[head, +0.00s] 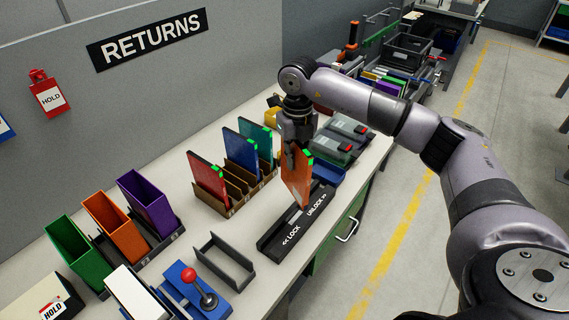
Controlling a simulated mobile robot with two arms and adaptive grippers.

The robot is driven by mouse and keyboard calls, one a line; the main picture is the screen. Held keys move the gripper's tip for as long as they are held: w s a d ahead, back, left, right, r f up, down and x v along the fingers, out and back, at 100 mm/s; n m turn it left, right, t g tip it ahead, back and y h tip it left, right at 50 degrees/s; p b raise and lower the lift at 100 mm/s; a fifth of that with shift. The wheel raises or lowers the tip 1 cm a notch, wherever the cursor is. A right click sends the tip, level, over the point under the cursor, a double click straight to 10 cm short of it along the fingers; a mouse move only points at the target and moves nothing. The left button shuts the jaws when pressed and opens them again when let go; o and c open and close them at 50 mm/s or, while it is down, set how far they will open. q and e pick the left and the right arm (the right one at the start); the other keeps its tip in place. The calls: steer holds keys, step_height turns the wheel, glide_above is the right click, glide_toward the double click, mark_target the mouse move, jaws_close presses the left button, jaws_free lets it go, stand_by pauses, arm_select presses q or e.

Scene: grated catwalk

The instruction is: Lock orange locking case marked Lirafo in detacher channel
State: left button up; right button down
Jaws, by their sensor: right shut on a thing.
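The orange locking case (297,181) stands upright on edge over the detacher channel, with a green tab at its top corner. Its lettering cannot be read from here. My right gripper (297,152) is shut on its top edge, coming from above. The black detacher channel (273,238) lies on the bench, marked "LOCK" toward the near left and "UNLOCK" toward the far right. The case is at the UNLOCK end; whether its bottom edge is seated in the channel cannot be told. My left gripper is not in view.
Red (207,181), blue (240,153) and teal (255,137) cases stand in a cardboard rack (238,185) left of the channel. An empty grey holder (226,262) and a red-knobbed blue device (195,290) are nearer. Grey-lidded boxes (347,128) lie behind.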

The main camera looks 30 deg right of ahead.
mark_target(298, 189)
steer(key=w+d+m+p, duration=0.1)
steer(key=d+m+p, duration=0.1)
steer(key=d+m, duration=0.8)
step_height(298, 189, down, 10)
steer(key=a+m+b, duration=0.3)
steer(key=b, duration=0.4)
steer(key=shift+s+a+r+p, duration=0.1)
steer(key=shift+s+a+p, duration=0.4)
steer(key=shift+a, duration=0.7)
steer(key=shift+s+a+r+p, duration=0.15)
steer(key=shift+s+a+p, duration=0.35)
steer(key=shift+a, duration=0.65)
steer(key=shift+s+a+r+p, duration=0.1)
steer(key=shift+s+a+p, duration=0.4)
steer(key=shift+a, duration=0.7)
steer(key=shift+s+a+p, duration=0.8)
steer(key=shift+s+a, duration=0.55)
steer(key=shift+a, duration=2.1)
step_height(298, 189, up, 8)
steer(key=p, duration=0.5)
steer(key=shift+d+r, duration=0.15)
steer(key=shift+r, duration=0.05)
